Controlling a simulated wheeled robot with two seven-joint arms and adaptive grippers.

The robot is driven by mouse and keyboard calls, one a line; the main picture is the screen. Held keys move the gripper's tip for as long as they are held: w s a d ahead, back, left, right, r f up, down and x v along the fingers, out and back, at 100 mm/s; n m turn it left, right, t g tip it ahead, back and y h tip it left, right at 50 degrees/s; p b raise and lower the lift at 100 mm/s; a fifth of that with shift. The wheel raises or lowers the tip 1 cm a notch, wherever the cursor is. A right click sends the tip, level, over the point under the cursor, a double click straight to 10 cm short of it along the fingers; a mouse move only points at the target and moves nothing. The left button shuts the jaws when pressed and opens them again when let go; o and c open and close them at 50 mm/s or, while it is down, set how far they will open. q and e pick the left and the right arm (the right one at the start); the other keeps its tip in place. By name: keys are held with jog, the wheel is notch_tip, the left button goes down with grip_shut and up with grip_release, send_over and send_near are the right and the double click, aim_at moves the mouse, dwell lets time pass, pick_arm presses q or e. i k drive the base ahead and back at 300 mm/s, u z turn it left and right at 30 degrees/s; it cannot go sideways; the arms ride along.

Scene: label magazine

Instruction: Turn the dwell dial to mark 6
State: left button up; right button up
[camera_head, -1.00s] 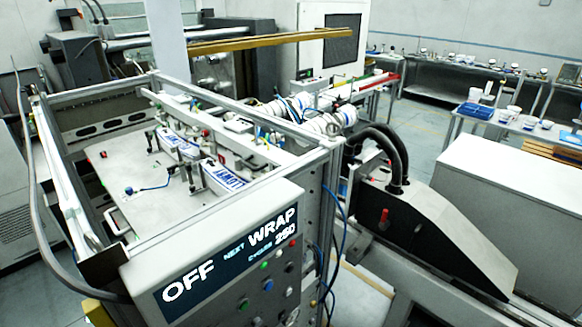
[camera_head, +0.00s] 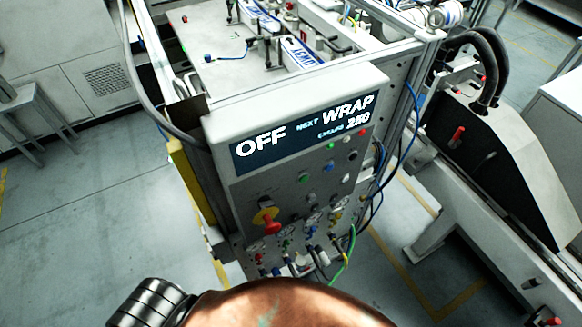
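The control panel (camera_head: 245,195) of the machine faces me in the middle of the head view. A red handle on a yellow plate (camera_head: 266,219) sits at the lower left of the panel. Small round dials or gauges (camera_head: 312,217) line the lower part. They are too small to read, and I cannot tell which one is the dwell dial or where it points. Neither gripper is in view.
Blue cables (camera_head: 408,135) and a green-yellow cable (camera_head: 349,250) hang by the panel's right side. Fittings crowd its lower edge. A dark sloped housing with hoses (camera_head: 505,160) stands at the right. Open floor (camera_head: 80,225) lies at the left.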

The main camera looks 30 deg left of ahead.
aim_at(310, 198)
jog(key=z, duration=1)
jog(key=k, duration=1.05)
jog(key=u, duration=0.45)
jog(key=i, duration=0.45)
